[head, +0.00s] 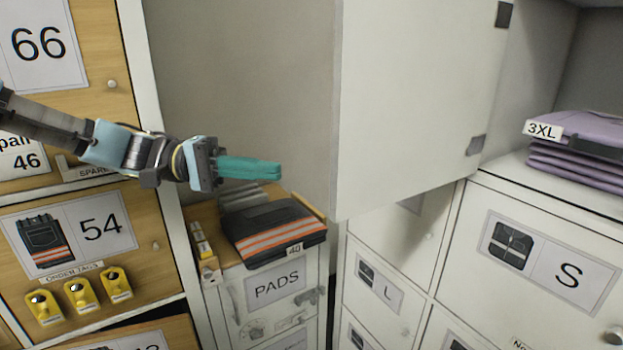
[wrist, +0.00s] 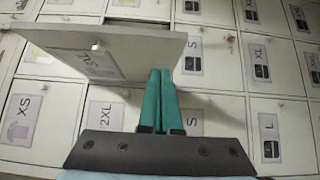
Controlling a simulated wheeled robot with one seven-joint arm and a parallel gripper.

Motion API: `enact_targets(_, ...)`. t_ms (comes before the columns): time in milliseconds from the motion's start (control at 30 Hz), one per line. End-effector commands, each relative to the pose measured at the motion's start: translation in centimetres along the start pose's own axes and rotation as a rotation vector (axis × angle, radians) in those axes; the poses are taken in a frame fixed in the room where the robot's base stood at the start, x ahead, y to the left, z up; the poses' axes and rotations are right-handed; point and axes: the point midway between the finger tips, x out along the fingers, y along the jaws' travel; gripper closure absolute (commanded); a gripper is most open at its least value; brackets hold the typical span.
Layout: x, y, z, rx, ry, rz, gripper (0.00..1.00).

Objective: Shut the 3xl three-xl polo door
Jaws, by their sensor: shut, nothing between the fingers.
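The 3XL polo door (head: 415,100) is a large white panel standing open in the head view, its inner face with dark hinges at its right edge. Purple folded polos (head: 585,160) tagged 3XL lie in the open compartment to its right. My gripper (head: 278,170), with teal fingers shut and empty, is left of the door's free edge, on its outer side. In the wrist view the door (wrist: 140,45) shows its outer face, a label and a small knob. The fingers (wrist: 160,72) overlap the door's right part there; I cannot tell whether they touch it.
White locker doors marked S (head: 565,265) and L (head: 385,290) are shut below. A folded dark garment with orange stripes (head: 272,235) lies on the PADS cabinet (head: 275,285) under my gripper. Wooden drawers (head: 80,235) stand at left.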

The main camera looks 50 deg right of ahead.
Motion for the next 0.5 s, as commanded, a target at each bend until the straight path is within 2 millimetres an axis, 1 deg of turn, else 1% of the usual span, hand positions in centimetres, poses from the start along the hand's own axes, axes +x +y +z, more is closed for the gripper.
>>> enact_targets(167,2.5,0.3,0.2,-0.003,-0.006,-0.002,1.00)
enact_targets(400,6.8,0.2,0.2,-0.006,-0.005,-0.003,1.00)
enact_targets(500,8.2,0.1,0.2,-0.005,-0.004,-0.004,1.00)
